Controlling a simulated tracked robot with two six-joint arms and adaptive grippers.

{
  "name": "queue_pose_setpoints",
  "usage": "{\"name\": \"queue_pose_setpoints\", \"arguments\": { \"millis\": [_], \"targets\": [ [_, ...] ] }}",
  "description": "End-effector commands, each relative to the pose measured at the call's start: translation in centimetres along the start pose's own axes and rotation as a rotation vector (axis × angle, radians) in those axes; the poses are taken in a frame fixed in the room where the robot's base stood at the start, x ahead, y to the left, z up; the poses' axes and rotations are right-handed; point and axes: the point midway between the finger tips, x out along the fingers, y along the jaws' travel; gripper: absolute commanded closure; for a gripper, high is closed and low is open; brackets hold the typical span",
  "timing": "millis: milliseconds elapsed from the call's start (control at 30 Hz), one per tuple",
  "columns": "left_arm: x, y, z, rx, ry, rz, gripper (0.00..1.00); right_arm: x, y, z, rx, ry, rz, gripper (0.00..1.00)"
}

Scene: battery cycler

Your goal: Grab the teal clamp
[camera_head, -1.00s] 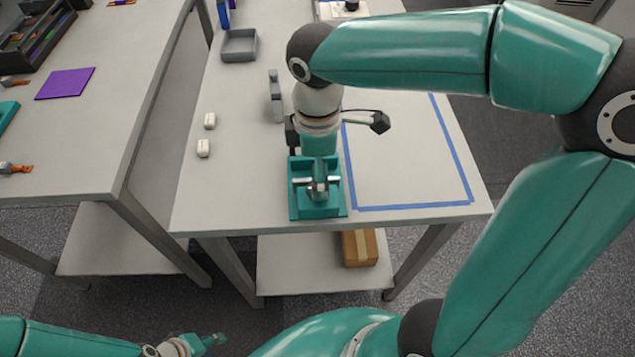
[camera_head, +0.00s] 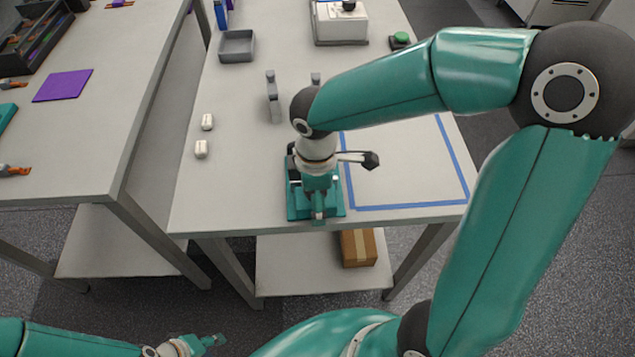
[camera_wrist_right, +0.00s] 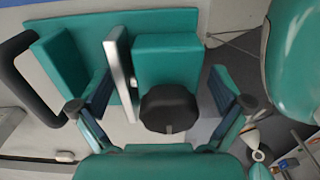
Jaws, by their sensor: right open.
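The teal clamp (camera_head: 297,208) stands at the front edge of the middle table and is partly hidden behind my right gripper (camera_head: 319,206). In the right wrist view the clamp shows as a teal block (camera_wrist_right: 165,60) with a grey metal plate beside it and a black knob in front. My right gripper (camera_wrist_right: 160,78) is open there, one finger on each side of the block, plate and knob. I cannot tell whether the fingers touch it. My left gripper (camera_head: 205,342) is low at the bottom left, away from the table; its opening is unclear.
Blue tape (camera_head: 412,207) marks an area right of the clamp. Two small white objects (camera_head: 201,149) lie to the left. Grey upright pieces (camera_head: 273,97) and a grey tray (camera_head: 237,46) are farther back. A cardboard box (camera_head: 358,248) sits on the lower shelf.

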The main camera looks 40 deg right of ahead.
Motion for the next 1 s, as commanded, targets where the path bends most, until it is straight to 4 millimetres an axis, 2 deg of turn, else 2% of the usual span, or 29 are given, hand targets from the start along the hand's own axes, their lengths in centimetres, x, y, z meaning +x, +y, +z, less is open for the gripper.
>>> {"name": "queue_pose_setpoints", "arguments": {
  "millis": [33,67,567,600,1000],
  "targets": [
    [0.00,0.00,0.00,0.000,0.000,0.000,0.60,-0.02,0.00,-0.01,0.000,0.000,0.000,0.02],
    [0.00,0.00,0.00,0.000,0.000,0.000,0.60,-0.02,0.00,-0.02,0.000,0.000,0.000,0.07],
    [0.00,0.00,0.00,0.000,0.000,0.000,0.60,-0.03,-0.04,-0.01,0.000,0.000,-0.001,0.90],
    [-0.02,0.01,0.00,0.000,0.000,0.000,0.60,-0.11,0.01,-0.04,0.000,0.001,0.001,0.92],
    [-0.08,0.03,0.00,0.000,0.000,0.000,0.60,-0.72,0.06,-0.06,0.000,0.002,0.002,0.92]
  ]
}}
